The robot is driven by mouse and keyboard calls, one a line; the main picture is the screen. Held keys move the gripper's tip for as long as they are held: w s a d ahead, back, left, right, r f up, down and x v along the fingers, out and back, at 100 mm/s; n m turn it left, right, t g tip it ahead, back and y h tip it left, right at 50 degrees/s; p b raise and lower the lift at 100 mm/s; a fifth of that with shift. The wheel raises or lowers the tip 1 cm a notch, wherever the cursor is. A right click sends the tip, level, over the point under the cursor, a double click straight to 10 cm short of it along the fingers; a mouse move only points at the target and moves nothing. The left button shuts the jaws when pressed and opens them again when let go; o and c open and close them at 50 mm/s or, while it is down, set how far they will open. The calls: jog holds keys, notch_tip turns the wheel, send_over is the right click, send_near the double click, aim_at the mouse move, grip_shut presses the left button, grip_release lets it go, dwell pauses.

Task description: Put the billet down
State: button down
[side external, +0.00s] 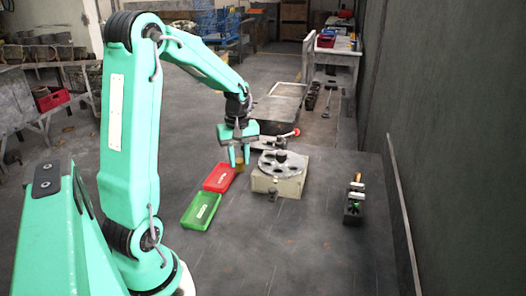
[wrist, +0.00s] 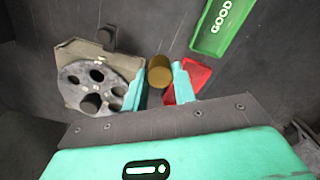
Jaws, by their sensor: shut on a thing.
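The billet is a brass-coloured cylinder (wrist: 160,72) between the two teal fingers of my gripper (wrist: 157,84) in the wrist view. In the side view my gripper (side external: 239,156) points down, shut on the billet (side external: 240,168), near the red tray and left of the round plate. The fingers partly hide the billet. How far its lower end is from the surface beneath cannot be told.
A grey disc with round holes (side external: 283,163) sits on a pale block (side external: 268,181). A red tray (side external: 219,178) and a green tray (side external: 201,210), marked GOOD in the wrist view (wrist: 222,25), lie left. A small rack (side external: 352,210) stands right. The front surface is clear.

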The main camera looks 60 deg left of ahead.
jog(key=s+a+f, duration=0.1)
jog(key=a+f, duration=0.1)
jog(key=a, duration=0.1)
jog(key=s+a+f, duration=0.1)
jog(key=a+f, duration=0.1)
jog(key=a, duration=0.2)
jog(key=s+a+f, duration=0.1)
jog(key=a+f, duration=0.2)
jog(key=a, duration=0.1)
jog(key=shift+s, duration=0.3)
jog(key=shift+f, duration=0.1)
jog(key=shift+f, duration=1.9)
jog(key=shift+f, duration=0.1)
jog(key=c, duration=1.1)
grip_release()
notch_tip(320, 180, up, 12)
jog(key=shift+r, duration=0.15)
